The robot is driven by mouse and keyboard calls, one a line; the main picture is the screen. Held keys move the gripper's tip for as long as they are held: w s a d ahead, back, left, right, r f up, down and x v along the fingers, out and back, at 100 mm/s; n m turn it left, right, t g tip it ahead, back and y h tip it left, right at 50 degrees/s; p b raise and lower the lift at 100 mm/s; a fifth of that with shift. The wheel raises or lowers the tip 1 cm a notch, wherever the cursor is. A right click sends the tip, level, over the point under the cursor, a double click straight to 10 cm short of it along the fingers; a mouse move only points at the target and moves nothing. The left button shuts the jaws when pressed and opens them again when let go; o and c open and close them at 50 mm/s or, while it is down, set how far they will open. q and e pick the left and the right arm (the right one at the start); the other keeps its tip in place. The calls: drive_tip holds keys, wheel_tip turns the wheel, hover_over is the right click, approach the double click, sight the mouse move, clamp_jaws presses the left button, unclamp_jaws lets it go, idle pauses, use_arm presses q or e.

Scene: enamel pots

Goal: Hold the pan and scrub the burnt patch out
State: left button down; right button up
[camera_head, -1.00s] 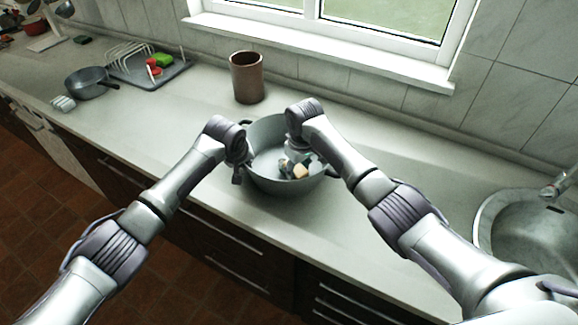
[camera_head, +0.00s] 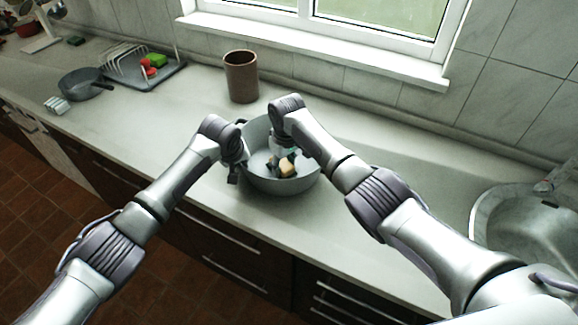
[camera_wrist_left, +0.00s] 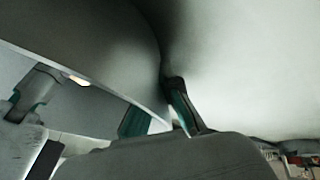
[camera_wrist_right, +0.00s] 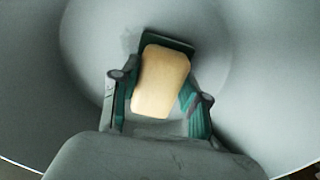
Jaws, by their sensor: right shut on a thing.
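The pan (camera_head: 258,182) is a deep grey pot standing on the counter. My left gripper (camera_head: 237,165) is at its left rim. In the left wrist view, one finger of my left gripper (camera_wrist_left: 160,115) is on each side of the pan wall (camera_wrist_left: 95,65); I cannot tell if they press on it. My right gripper (camera_wrist_right: 158,108) is inside the pan, shut on a pale yellow sponge (camera_wrist_right: 160,82) with a dark green side. The sponge also shows in the head view (camera_head: 287,171), low in the pan. I cannot make out a burnt patch.
A brown crock (camera_head: 241,78) stands behind the pan. A small dark pan (camera_head: 82,84) and a dish rack (camera_head: 130,65) are at the far left. The sink (camera_head: 515,230) is at the right. The counter between pan and sink is clear.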

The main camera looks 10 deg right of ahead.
drive_tip(key=shift+w+a, duration=0.8)
drive_tip(key=shift+a, duration=0.35)
drive_tip(key=shift+w+a+f, duration=0.1)
drive_tip(key=shift+a+f, duration=0.05)
drive_tip(key=shift+a, duration=0.15)
drive_tip(key=shift+s+d+f, duration=0.15)
drive_tip(key=shift+s+d, duration=0.35)
drive_tip(key=shift+d, duration=0.2)
drive_tip(key=shift+s+d+r, duration=0.1)
drive_tip(key=shift+s+d, duration=0.5)
drive_tip(key=shift+d, duration=0.3)
drive_tip(key=shift+s+d+r, duration=0.1)
drive_tip(key=shift+s+d, duration=0.5)
drive_tip(key=shift+d, duration=0.35)
drive_tip(key=shift+s+d+r, duration=0.1)
drive_tip(key=shift+s+d, duration=0.5)
drive_tip(key=shift+d, duration=0.3)
drive_tip(key=shift+f, duration=0.1)
drive_tip(key=shift+a, duration=0.1)
